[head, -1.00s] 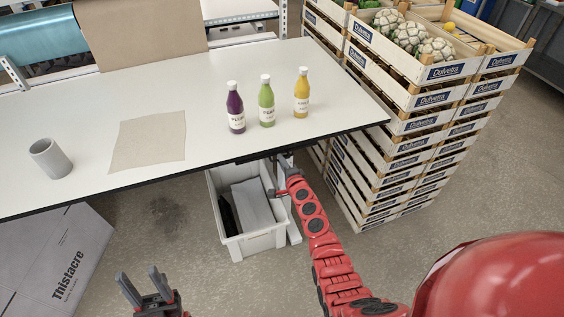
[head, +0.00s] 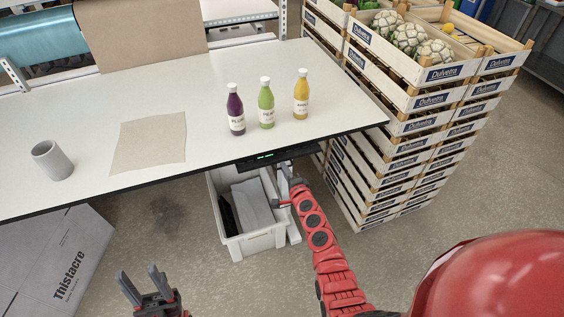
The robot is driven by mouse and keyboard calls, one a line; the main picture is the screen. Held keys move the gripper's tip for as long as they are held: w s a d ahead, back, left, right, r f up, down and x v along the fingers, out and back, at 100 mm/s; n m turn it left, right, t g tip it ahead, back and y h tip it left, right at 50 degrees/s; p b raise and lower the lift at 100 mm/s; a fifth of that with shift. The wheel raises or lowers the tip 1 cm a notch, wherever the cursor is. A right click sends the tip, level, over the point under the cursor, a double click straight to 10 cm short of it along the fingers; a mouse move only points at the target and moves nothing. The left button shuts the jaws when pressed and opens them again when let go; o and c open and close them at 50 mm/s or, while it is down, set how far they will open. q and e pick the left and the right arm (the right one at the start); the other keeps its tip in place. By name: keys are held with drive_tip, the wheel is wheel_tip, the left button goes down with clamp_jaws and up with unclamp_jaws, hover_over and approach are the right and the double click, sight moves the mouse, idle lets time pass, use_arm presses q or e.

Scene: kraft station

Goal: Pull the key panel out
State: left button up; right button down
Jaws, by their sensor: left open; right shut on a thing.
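The key panel (head: 264,158) is a dark, thin slab with small green lights. It juts out from under the front edge of the white table, near its right end. My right gripper (head: 287,171) is at the panel's right part, just below the table edge, and is shut on it; the fingertips are small and partly hidden. My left gripper (head: 140,275) is open and empty, low at the front left, well apart from the table.
On the table (head: 220,155) stand a purple bottle (head: 236,112), a green bottle (head: 266,105), a yellow bottle (head: 301,97) and a grey cup (head: 52,161). A grey bin (head: 249,243) sits below the panel. Stacked crates (head: 405,125) stand at the right.

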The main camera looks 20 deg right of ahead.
drive_tip(key=v, duration=0.2)
drive_tip(key=f+v, duration=0.1)
drive_tip(key=v, duration=0.2)
drive_tip(key=shift+s+p, duration=0.1)
drive_tip(key=shift+p, duration=0.2)
drive_tip(key=c, duration=1.2)
unclamp_jaws()
drive_tip(key=shift+c, duration=0.2)
drive_tip(key=b+v, duration=0.3)
drive_tip(key=v, duration=1.4)
